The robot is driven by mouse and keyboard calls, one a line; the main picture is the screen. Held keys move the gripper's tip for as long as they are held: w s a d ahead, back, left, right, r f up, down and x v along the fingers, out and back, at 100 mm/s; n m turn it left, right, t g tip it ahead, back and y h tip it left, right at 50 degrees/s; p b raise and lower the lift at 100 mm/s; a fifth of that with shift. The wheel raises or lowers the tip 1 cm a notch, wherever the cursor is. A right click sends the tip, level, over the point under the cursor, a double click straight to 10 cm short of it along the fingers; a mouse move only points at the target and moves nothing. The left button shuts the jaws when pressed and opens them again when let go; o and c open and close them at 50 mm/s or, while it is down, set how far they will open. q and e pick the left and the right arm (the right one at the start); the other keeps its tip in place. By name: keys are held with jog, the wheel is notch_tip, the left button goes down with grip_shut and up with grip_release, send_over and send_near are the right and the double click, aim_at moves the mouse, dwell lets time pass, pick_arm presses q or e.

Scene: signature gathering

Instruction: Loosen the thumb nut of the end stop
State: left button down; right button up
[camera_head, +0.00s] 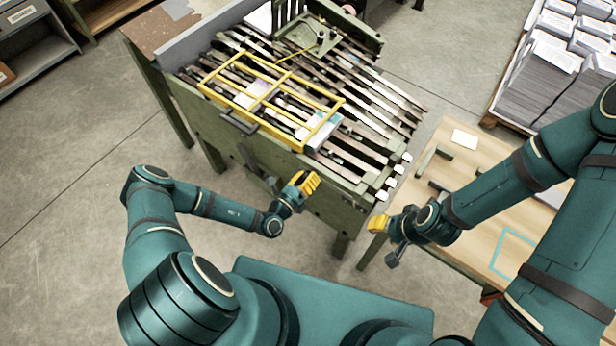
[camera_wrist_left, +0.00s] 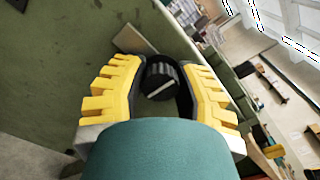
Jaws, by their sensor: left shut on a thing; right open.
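A round black ribbed knob with a pale stripe (camera_wrist_left: 160,77), which looks like the thumb nut, sits between the yellow fingers of my left gripper (camera_wrist_left: 158,90) in the left wrist view. The gripper is shut on it, one finger on each side. In the head view my left gripper (camera_head: 303,184) is against the near side of the green machine (camera_head: 290,160); the knob is hidden there. The rest of the end stop cannot be made out. My right gripper (camera_head: 384,232) is open and empty, beside the machine's front right corner.
A yellow frame (camera_head: 222,98) and metal bars (camera_head: 375,85) lie on top of the machine. A wooden table (camera_head: 470,230) with small green parts stands at the right, under my right arm. Stacks of paper (camera_head: 535,75) stand at the back right. Floor at the left is clear.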

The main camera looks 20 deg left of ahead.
dwell(0.5)
pick_arm(q)
jog(key=c, duration=0.6)
grip_release()
jog(key=v, duration=1.2)
jog(key=shift+d, duration=0.1)
